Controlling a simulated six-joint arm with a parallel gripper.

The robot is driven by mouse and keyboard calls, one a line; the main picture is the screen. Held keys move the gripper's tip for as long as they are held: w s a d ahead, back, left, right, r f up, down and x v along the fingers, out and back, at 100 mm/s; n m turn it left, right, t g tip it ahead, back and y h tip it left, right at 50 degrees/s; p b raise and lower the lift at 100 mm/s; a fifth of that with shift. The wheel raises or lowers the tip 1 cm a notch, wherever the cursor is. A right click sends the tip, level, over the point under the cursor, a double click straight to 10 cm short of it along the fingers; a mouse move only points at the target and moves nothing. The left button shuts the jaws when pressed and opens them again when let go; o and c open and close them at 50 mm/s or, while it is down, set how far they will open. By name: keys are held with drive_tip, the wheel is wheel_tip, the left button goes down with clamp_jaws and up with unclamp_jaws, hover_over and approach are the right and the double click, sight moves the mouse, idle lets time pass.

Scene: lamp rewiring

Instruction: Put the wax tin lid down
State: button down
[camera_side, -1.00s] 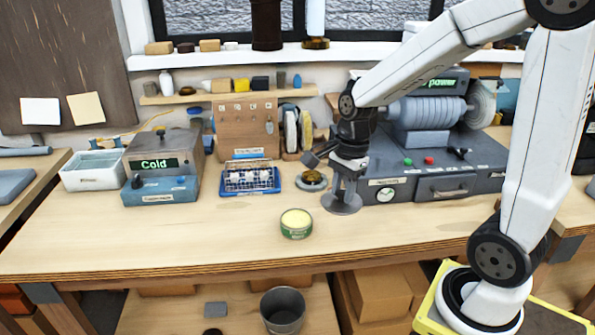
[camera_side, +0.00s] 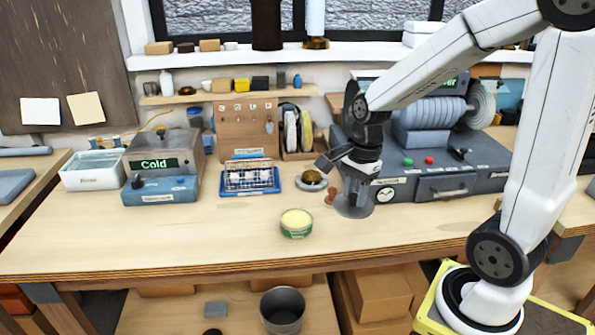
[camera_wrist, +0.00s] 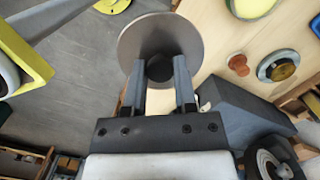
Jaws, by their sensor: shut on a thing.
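The wax tin lid (camera_side: 354,208) is a flat grey disc hanging under my gripper (camera_side: 352,190) in the side view. It looks close to the bench top, but I cannot tell whether it touches. In the wrist view my gripper (camera_wrist: 160,72) is shut on the middle of the lid (camera_wrist: 140,40), where a dark round part shows between the fingertips. The wax tin (camera_side: 296,223) stands uncovered to the left of the lid, green with pale yellow wax inside. Part of it shows at the top right of the wrist view (camera_wrist: 250,6).
The grey machine with a drawer (camera_side: 440,186) stands close behind and right of the lid. A small reddish-brown knob (camera_side: 330,197) and a dish with a brass piece (camera_side: 311,181) are just left. The blue rack (camera_side: 250,180) is further left. Bench in front is clear.

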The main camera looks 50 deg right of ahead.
drive_tip(key=s+d+f, duration=0.2)
drive_tip(key=s, duration=0.5)
drive_tip(key=shift+s+d+f, duration=0.2)
drive_tip(key=shift+d+f, duration=0.05)
hover_over(339, 233)
drive_tip(key=shift+s+d+f, duration=0.1)
drive_tip(key=shift+s+f, duration=0.05)
drive_tip(key=shift+f, duration=2.2)
drive_tip(key=shift+s+d+f, duration=0.1)
drive_tip(key=shift+f, duration=2.2)
drive_tip(key=shift+w+f, duration=0.1)
drive_tip(key=shift+w+f, duration=0.15)
drive_tip(key=shift+f, duration=1.55)
drive_tip(key=shift+f, duration=0.15)
